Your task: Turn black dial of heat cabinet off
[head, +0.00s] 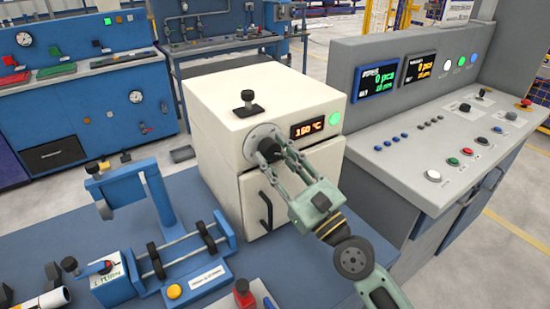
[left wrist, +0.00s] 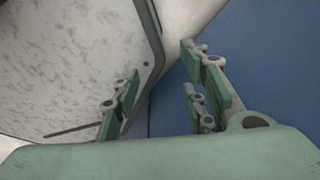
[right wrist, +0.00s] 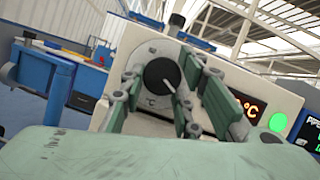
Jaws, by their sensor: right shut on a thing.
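The heat cabinet (head: 222,110) is a cream box on the blue table. Its orange display (head: 307,128) seems to read 160 °C, beside a lit green lamp (head: 335,119). The black dial (head: 268,147) sits on a round grey plate on the cabinet front. My right gripper (head: 271,153) is shut on the dial, with a finger on either side. In the right wrist view, the dial's (right wrist: 160,74) white mark points toward the lower right. My left gripper (left wrist: 165,85) is open and empty in the left wrist view, beside a grey speckled surface; it is not in the head view.
A door handle (head: 266,211) is below the dial, and a black knob (head: 248,101) stands on the cabinet top. A grey console (head: 440,150) with buttons is at the right. A blue pipe fixture (head: 190,265) is at the left on the table (head: 285,265).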

